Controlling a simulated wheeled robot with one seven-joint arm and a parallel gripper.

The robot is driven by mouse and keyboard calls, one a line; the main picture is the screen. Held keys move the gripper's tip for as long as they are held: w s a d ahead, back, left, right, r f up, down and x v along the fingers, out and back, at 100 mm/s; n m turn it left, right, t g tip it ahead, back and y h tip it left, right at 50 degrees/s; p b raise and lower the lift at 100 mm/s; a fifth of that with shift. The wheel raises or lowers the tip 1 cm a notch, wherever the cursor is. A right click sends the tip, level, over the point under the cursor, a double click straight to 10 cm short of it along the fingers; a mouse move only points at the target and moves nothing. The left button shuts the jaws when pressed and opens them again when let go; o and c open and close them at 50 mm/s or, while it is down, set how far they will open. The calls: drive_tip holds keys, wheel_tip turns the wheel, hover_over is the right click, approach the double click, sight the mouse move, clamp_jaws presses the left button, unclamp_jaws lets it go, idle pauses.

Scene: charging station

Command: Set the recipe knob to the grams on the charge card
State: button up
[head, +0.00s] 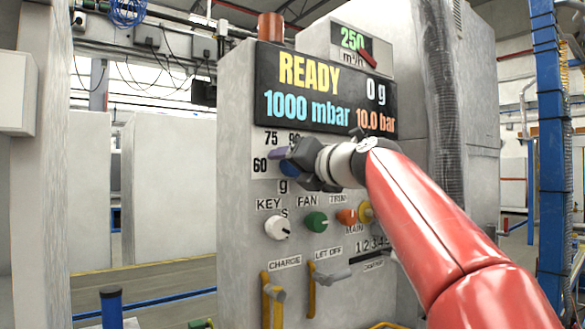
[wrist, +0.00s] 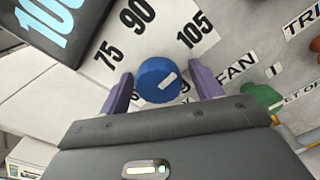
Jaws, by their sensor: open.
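The blue recipe knob (wrist: 155,74) sits on a white dial plate marked 75, 90 and 105, with lower numbers partly hidden. Its short white mark slants to the upper right in the wrist view, roughly toward 105. In the head view the knob (head: 289,169) is mostly covered by my gripper (head: 283,158). My gripper (wrist: 160,76) is open, with one purple finger on each side of the knob. I cannot tell whether either finger touches it. I do not see a charge card in either view.
The display (head: 325,90) above reads READY, 0 g, 1000 mbar and 10.0 bar. Below the dial are a white key switch (head: 278,228), a green fan knob (head: 316,222) and an orange trim knob (head: 346,216). Yellow-handled levers (head: 272,295) stand lower down.

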drive_tip(key=shift+s, duration=0.1)
drive_tip(key=b+v, duration=0.1)
drive_tip(key=v, duration=0.6)
drive_tip(key=shift+s+d, duration=0.2)
drive_tip(key=shift+s, duration=0.05)
drive_tip(key=s+d+f+m+g+h, duration=0.2)
drive_tip(key=s+f+m, duration=0.6)
drive_tip(key=f+m, duration=0.4)
drive_tip(key=s+d+f+m+g+h, duration=0.3)
drive_tip(key=s+f+m, duration=0.6)
drive_tip(key=f, duration=1)
drive_tip(key=s+d+f+m+g+h, duration=0.3)
drive_tip(key=s+f+m, duration=0.6)
drive_tip(key=f+m, duration=0.5)
wheel_tip(320, 180, down, 3)
drive_tip(key=shift+r+m+g+h, duration=0.2)
drive_tip(key=shift+m+g+h, duration=0.2)
drive_tip(key=shift+g+h, duration=0.45)
